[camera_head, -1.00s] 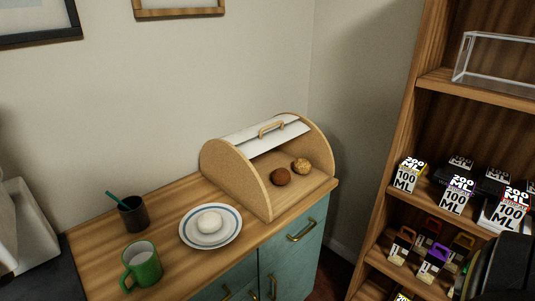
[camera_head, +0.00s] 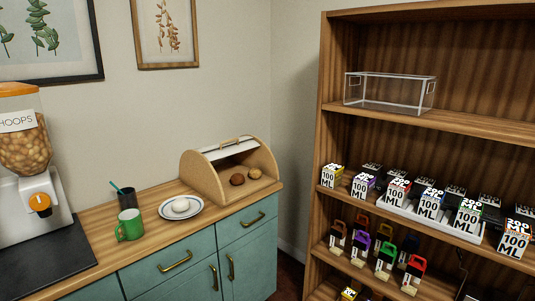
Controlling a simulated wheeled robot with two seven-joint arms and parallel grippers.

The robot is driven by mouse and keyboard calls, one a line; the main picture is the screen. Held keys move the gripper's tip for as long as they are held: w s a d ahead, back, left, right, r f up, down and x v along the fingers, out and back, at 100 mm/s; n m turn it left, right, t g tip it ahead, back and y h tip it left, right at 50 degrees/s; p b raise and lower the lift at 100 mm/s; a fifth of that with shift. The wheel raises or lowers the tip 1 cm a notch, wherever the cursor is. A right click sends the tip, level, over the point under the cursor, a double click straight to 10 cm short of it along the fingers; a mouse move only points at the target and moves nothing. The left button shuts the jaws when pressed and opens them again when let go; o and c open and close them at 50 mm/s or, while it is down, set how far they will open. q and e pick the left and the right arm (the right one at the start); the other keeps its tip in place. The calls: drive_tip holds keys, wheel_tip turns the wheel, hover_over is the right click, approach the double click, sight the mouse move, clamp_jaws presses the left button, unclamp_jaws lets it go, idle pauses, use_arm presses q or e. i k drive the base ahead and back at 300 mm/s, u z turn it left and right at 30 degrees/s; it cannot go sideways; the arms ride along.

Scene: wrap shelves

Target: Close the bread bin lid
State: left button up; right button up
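The bread bin (camera_head: 206,177) stands at the right end of the wooden counter, with rounded wooden sides. Its white lid (camera_head: 222,150) is rolled up to the top, so the front is open. A wooden handle (camera_head: 236,141) sits on the lid near the top. Two bread rolls, one dark (camera_head: 237,179) and one lighter (camera_head: 255,173), lie inside. Neither of my grippers shows in the head view.
On the counter (camera_head: 150,245) stand a plate (camera_head: 194,215) with a white round item (camera_head: 180,205), a green mug (camera_head: 130,226), a dark cup (camera_head: 127,199) and a cereal dispenser (camera_head: 36,190). A tall shelf (camera_head: 326,130) with boxes stands right.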

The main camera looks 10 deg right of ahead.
sight(222, 152)
drive_tip(key=u, duration=0.55)
drive_tip(key=i, duration=1.7)
drive_tip(key=u, duration=1.65)
drive_tip(key=k, duration=1.1)
drive_tip(key=z, duration=1.15)
drive_tip(key=i, duration=0.5)
drive_tip(key=u, duration=0.05)
